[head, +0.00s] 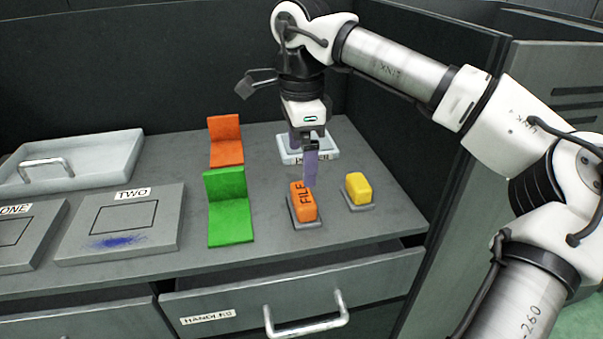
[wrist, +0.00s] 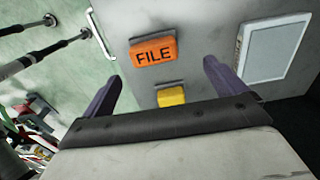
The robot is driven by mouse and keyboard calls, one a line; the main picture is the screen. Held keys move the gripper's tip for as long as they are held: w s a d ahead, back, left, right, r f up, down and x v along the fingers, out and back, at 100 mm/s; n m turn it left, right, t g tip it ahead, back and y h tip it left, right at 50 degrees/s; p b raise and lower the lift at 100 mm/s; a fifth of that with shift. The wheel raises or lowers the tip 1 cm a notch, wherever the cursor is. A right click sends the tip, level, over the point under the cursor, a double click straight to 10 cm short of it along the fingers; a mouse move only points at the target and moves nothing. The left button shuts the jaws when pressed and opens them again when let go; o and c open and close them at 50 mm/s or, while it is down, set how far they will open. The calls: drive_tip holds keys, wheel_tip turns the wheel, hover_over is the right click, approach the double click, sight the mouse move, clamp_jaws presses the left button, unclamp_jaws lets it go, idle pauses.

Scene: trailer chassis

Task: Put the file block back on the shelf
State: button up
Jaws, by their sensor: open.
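The file block (head: 302,202) is orange and marked FILE. It sits on a small dark grey pad on the grey worktop, and it also shows in the wrist view (wrist: 154,51). My gripper (head: 311,180) points down just behind and above the block. In the wrist view my gripper's purple fingers (wrist: 165,85) are spread apart with nothing between them gripped; the block lies beyond the fingertips. The grey worktop (head: 360,240) is the only shelf-like surface I see.
A yellow block (head: 358,189) stands on its own pad to the right. Green (head: 230,207) and orange (head: 226,141) L-shaped stands are to the left. A plate marked TWO (head: 125,222) lies further left. A pale tray (head: 308,150) is behind my gripper. A drawer (head: 300,290) stands partly open below.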

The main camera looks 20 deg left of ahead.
drive_tip(key=shift+r, duration=1.6)
